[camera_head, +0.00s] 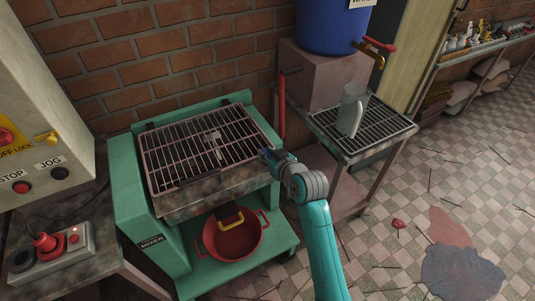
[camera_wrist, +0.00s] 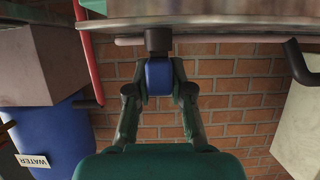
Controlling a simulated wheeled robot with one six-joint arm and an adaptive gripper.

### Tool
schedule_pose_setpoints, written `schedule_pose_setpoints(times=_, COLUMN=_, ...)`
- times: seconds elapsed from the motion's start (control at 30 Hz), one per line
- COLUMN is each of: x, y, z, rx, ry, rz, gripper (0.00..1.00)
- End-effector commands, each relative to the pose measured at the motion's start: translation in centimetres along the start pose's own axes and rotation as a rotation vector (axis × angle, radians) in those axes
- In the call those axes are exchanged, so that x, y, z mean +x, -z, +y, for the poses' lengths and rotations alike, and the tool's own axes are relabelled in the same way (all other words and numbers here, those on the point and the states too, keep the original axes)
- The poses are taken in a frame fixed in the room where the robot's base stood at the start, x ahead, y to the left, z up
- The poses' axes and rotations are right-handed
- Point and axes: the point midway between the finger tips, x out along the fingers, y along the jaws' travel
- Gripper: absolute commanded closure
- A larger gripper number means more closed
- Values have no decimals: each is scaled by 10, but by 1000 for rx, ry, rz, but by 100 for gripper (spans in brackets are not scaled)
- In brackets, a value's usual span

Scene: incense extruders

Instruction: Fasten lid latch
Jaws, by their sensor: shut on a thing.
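The mixer (camera_head: 155,205) is a green machine with a dark wire-grid lid (camera_head: 185,135) lying flat over its top. My gripper (camera_head: 268,157) is at the right front edge of the mixer, and its arm comes up from the bottom of the head view. In the wrist view my gripper (camera_wrist: 160,88) has both fingers closed around a small blue block (camera_wrist: 159,75), which seems to be the latch handle. A dark stub (camera_wrist: 158,41) joins the block to a pale bar (camera_wrist: 126,41) along the mixer's underside edge. Whether the latch is engaged cannot be told.
A red pot (camera_head: 232,243) stands under the mixer, below a yellow handle (camera_head: 233,220). To the right are a blue water barrel (camera_head: 328,25), a red upright bar (camera_head: 281,105) and a grated stand (camera_head: 385,130) with a clear jug (camera_head: 351,108). A control box (camera_head: 30,120) stands left.

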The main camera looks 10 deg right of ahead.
Motion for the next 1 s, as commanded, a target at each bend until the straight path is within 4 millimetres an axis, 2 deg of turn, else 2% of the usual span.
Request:
schedule_pose_setpoints(times=0.47, x=0, y=0, z=0, rx=-6, ry=12, rz=-1, gripper=100)
schedule_pose_setpoints(times=0.5, x=0, y=0, z=0, rx=-6, ry=12, rz=-1, gripper=74)
schedule_pose_setpoints(times=0.6, x=0, y=0, z=0, rx=-6, ry=12, rz=-1, gripper=54)
schedule_pose_setpoints(times=0.87, x=0, y=0, z=0, rx=-5, ry=12, rz=-1, gripper=54)
schedule_pose_setpoints(times=1.0, x=-6, y=0, z=0, rx=-5, ry=11, rz=-1, gripper=54)
